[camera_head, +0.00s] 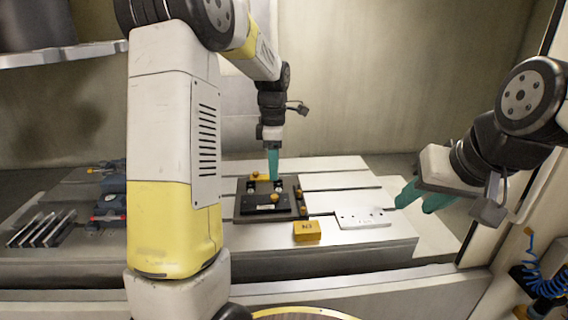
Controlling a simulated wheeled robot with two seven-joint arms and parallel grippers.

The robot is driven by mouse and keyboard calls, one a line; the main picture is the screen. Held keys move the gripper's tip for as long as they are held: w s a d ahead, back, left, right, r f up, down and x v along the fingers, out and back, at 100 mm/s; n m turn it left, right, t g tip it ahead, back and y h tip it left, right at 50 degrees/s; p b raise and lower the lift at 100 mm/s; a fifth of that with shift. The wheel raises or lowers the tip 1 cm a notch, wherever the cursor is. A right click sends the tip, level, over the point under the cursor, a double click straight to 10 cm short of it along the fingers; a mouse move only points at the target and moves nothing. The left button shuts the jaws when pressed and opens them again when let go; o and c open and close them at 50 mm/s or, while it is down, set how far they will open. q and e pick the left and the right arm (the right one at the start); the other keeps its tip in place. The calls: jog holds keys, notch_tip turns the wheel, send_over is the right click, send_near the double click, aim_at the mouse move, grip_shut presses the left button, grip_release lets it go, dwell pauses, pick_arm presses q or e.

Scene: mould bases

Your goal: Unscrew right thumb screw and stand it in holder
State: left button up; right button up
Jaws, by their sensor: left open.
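A dark mould base (243,211) sits on the pale slotted table, with a black plate (262,209) on it. Small orange-yellow knobs, which look like thumb screws, show at its back (258,176), on the plate (274,198) and at its right edge (303,210). I cannot tell which is the right thumb screw. My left gripper (274,178) is open, its teal fingers pointing down over the back of the base; they partly hide what is beneath. A white plate with small holes (362,218), possibly the holder, lies to the right. My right gripper (415,207) is open and empty beyond it.
A yellow marked block (307,231) stands at the table's front, between the base and the white plate. At left are a slotted rack of plates (40,229) and a blue-and-red vice-like device (108,210). My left arm hides part of the table.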

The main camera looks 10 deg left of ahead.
aim_at(275, 196)
pick_arm(q)
notch_tip(275, 196, down, 6)
jog(key=shift+r, duration=0.25)
jog(key=shift+m, duration=0.4)
jog(key=m, duration=1.1)
jog(key=shift+m, duration=0.4)
jog(key=m, duration=0.5)
jog(key=shift+f, duration=0.7)
